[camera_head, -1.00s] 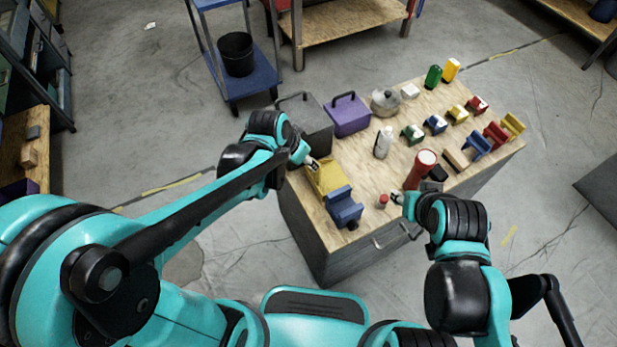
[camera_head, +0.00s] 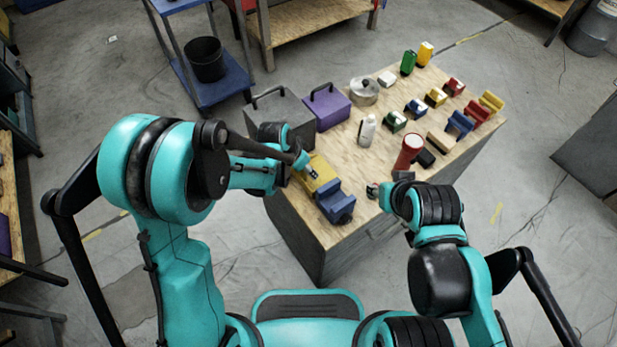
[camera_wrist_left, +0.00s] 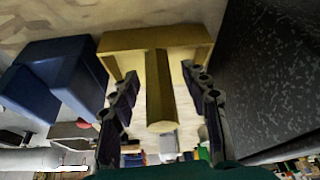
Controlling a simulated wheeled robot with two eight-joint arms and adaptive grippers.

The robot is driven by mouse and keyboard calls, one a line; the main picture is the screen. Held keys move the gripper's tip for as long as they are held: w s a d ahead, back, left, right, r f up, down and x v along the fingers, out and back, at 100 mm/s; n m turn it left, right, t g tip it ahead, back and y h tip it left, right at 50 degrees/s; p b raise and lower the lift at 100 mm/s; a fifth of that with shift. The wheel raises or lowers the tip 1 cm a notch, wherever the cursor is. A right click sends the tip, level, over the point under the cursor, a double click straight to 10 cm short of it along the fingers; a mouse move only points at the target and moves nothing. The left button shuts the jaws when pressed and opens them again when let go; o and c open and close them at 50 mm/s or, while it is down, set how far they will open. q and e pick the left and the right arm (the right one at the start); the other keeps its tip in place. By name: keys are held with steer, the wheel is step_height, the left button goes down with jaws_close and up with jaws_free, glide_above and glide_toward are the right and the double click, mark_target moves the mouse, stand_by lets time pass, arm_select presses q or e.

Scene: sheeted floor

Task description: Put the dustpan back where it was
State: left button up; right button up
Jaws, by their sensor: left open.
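A yellow dustpan-like piece (camera_head: 318,176) lies near the table's left edge. In the left wrist view its wide yellow body (camera_wrist_left: 155,40) is ahead and its handle (camera_wrist_left: 160,95) points toward me. My left gripper (camera_head: 308,167) is open, its two fingers (camera_wrist_left: 160,100) on either side of that handle with gaps visible. A similar blue piece (camera_head: 336,203) sits just in front of it and shows at left in the wrist view (camera_wrist_left: 60,75). My right gripper (camera_head: 373,190) is at the table's front edge, small and partly hidden, so its jaws are unclear.
A grey box (camera_head: 275,116) and a purple box (camera_head: 326,106) stand behind the left gripper. A white bottle (camera_head: 367,131), a red cylinder (camera_head: 409,152) and a lidded pot (camera_head: 364,90) stand on the wooden table (camera_head: 345,160). Several coloured blocks fill its right side.

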arm_select(q)
steer(key=shift+x, duration=0.75)
steer(key=shift+r, duration=0.15)
steer(key=shift+c, duration=0.9)
jaws_close()
